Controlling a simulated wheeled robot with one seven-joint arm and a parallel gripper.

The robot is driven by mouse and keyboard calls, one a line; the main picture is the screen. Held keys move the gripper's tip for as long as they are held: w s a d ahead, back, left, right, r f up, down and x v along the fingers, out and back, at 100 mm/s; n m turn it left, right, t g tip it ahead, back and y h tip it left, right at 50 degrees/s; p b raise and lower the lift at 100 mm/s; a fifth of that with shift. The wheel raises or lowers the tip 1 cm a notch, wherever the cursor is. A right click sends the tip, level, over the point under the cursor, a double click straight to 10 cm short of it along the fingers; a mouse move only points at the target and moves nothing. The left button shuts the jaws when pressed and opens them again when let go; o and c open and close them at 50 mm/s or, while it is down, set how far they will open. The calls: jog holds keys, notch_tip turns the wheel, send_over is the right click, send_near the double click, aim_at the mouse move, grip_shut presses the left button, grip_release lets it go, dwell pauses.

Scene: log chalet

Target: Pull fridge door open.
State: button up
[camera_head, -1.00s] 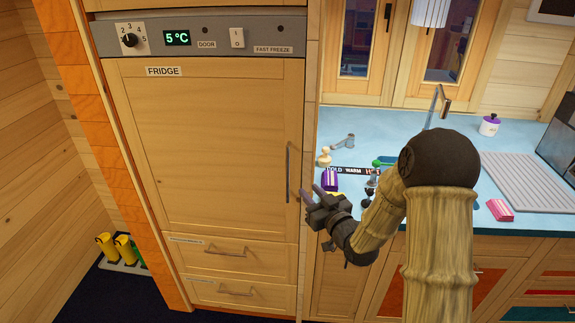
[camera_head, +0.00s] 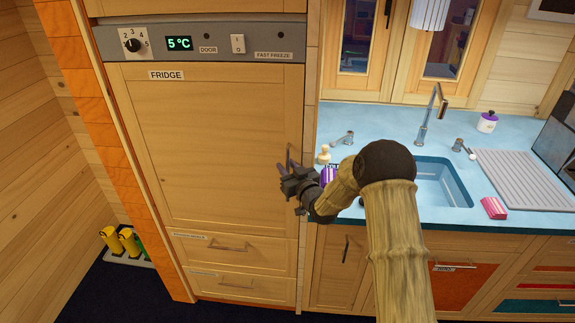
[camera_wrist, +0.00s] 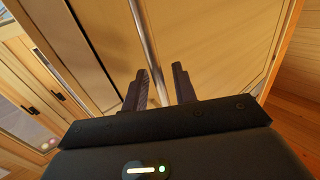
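The fridge door (camera_head: 215,150) is a tall light-wood panel marked FRIDGE, and it looks closed. Its upright metal handle (camera_head: 289,154) is near the door's right edge, with the lower part hidden behind my gripper (camera_head: 285,170). In the wrist view the handle (camera_wrist: 145,45) is a shiny bar that runs down into the gap between the two fingers. My gripper (camera_wrist: 161,82) is open there, its dark fingers apart on either side of the bar's line. I cannot tell whether a finger touches it.
Two drawers (camera_head: 230,247) are below the door and a control panel (camera_head: 200,42) is above it. A blue counter with a sink (camera_head: 445,183) stands to the right. Yellow bottles (camera_head: 112,241) stand on the floor at left. Dark floor in front is clear.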

grip_shut()
dwell(0.5)
